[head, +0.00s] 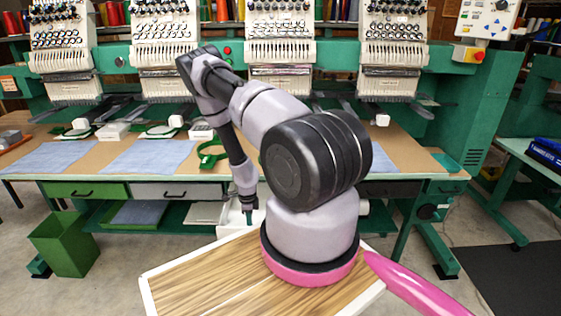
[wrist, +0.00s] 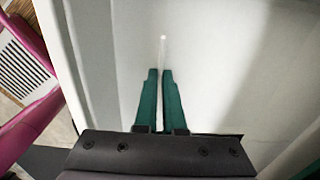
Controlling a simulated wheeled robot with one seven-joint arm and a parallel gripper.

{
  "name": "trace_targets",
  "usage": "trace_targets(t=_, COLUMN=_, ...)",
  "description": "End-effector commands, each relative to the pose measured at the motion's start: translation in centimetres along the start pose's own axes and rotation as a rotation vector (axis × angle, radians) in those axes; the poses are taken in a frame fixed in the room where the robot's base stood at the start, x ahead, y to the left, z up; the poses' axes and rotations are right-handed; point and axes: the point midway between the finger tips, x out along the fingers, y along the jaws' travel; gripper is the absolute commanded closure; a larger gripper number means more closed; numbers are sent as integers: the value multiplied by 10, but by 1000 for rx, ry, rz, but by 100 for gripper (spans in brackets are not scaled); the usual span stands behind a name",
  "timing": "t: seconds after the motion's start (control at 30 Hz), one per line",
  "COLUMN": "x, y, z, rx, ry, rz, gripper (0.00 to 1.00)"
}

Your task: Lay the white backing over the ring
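My gripper (head: 248,214) points down in front of the table at a white box-like thing (head: 232,226). In the wrist view its two green fingers (wrist: 160,74) are nearly together. A thin white strip (wrist: 163,50), which looks like part of the white backing, runs from between the fingertips. A broad white surface (wrist: 220,50) lies beneath; I cannot tell where backing ends and box begins. The green ring (head: 211,156) lies on the tabletop, left of my forearm.
The table (head: 112,177) carries blue-grey cloths (head: 150,157) and white boxes (head: 113,131). Embroidery machine heads (head: 163,38) hang over its back. Drawers (head: 180,190) are below the front edge, and a green bin (head: 67,243) stands on the floor at left.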

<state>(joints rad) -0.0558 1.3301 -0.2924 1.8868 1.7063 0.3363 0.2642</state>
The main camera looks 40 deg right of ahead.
Motion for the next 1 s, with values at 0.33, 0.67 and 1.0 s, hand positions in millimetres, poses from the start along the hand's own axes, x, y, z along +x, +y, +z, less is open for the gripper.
trace_targets(t=0.33, x=-17, y=0, z=0, rx=1, ry=-1, rz=-1, gripper=100)
trace_targets(t=0.67, x=-43, y=-1, z=0, rx=0, ry=-1, rz=-1, gripper=100)
trace_targets(t=1.0, x=-50, y=0, z=0, rx=0, ry=0, rz=0, gripper=100)
